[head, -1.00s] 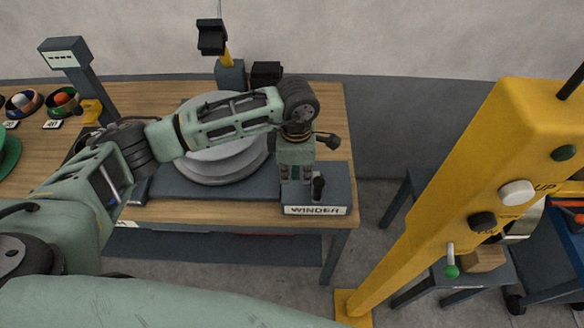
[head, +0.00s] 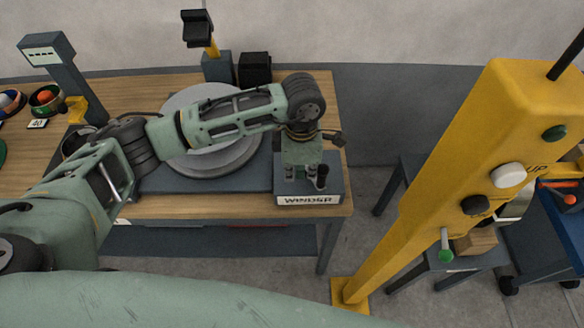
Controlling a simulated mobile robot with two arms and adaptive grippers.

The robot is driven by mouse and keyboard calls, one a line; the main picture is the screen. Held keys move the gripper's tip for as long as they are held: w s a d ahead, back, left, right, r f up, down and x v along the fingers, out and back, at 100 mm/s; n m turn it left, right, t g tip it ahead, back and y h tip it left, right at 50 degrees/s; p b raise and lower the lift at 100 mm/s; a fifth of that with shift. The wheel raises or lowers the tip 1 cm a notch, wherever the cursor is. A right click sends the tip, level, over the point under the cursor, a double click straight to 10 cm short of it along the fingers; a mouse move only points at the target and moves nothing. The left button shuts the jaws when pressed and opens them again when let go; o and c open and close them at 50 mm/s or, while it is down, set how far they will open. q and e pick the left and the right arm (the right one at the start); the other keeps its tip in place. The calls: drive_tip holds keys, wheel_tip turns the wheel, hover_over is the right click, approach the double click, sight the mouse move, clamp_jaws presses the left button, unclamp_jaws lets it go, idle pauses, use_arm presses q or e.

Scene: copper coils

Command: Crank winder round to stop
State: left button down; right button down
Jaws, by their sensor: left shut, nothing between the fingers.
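The winder's dark box, labelled "WINDER" (head: 309,199), sits at the right front corner of the wooden bench. A short black upright knob, the winder's crank handle (head: 321,177), stands on top of it. A large grey round disc (head: 212,160) lies on a dark base to the left, partly hidden behind my left arm. My left gripper (head: 303,178) points down over the winder box, just left of the black knob. Its fingers are shut with nothing seen between them. Whether they touch the knob, I cannot tell. My right gripper is out of view.
A yellow post (head: 440,190) with buttons and a green-knobbed lever (head: 446,254) stands on the right. A dark stand (head: 70,80) and bowls with coloured balls (head: 46,99) are at the bench's left. Floor between bench and post is clear.

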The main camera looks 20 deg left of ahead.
use_arm(q)
drive_tip(key=shift+s+d+r, duration=0.1)
drive_tip(key=shift+d, duration=0.1)
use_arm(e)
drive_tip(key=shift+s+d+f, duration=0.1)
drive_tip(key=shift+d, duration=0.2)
use_arm(q)
drive_tip(key=shift+w+d+b, duration=0.2)
drive_tip(key=shift+d+b, duration=0.25)
drive_tip(key=shift+d, duration=0.85)
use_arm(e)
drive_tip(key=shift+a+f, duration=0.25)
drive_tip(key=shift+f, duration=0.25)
use_arm(q)
drive_tip(key=shift+a, duration=0.1)
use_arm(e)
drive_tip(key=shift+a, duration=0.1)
